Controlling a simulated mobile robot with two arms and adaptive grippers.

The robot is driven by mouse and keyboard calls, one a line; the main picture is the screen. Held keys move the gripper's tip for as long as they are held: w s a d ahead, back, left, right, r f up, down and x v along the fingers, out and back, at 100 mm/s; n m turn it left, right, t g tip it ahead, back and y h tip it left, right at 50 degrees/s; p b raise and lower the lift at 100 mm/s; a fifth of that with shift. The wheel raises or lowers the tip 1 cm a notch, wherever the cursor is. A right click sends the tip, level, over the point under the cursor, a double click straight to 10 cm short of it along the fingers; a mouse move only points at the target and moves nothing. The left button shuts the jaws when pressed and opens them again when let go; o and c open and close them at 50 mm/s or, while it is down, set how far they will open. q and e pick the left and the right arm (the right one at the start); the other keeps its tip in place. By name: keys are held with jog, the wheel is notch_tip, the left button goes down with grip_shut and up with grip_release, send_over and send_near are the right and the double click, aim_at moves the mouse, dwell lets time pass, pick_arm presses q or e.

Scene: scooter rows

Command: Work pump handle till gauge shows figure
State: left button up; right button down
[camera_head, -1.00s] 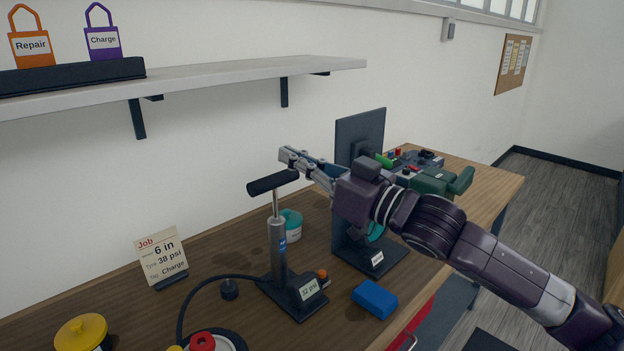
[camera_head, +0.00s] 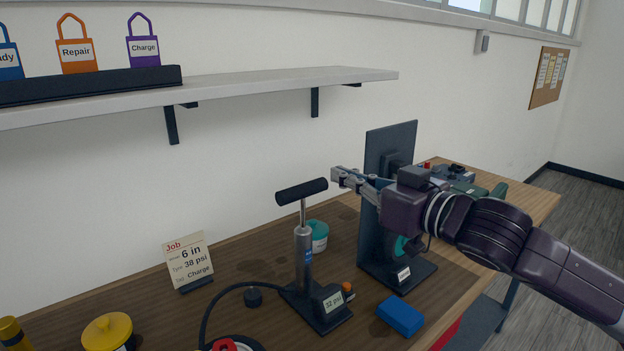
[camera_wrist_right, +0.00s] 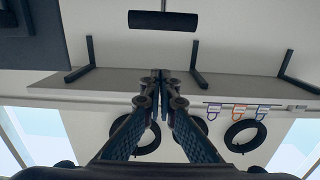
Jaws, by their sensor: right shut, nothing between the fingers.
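The pump (camera_head: 303,252) stands upright on the bench, with its black T-handle (camera_head: 302,191) raised on a bare length of rod. Its gauge (camera_head: 333,302) at the foot reads 32 psi. The job card (camera_head: 188,259) reads 6 in, 38 psi and Charge. My right gripper (camera_head: 337,174) is shut and empty, just right of the handle's right end and slightly above it, apart from it. In the right wrist view the handle (camera_wrist_right: 164,20) lies beyond the shut fingertips (camera_wrist_right: 160,75). My left gripper is not in view.
A dark upright stand (camera_head: 379,220) is right of the pump, under my right arm. A teal tub (camera_head: 317,236) sits behind the pump, a blue block (camera_head: 400,316) in front. A yellow-lidded pot (camera_head: 107,332) is front left. A shelf (camera_head: 260,88) with tags runs above.

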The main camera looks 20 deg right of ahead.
jog(key=p, duration=0.3)
send_over(311, 183)
jog(key=s, duration=0.4)
jog(key=shift+w+a+f, duration=0.15)
jog(key=shift+f, duration=0.6)
jog(key=shift+w+a+f, duration=0.15)
jog(key=shift+w+f, duration=0.05)
jog(key=shift+f, duration=0.5)
jog(key=shift+w+a+f, duration=0.15)
jog(key=shift+f, duration=0.6)
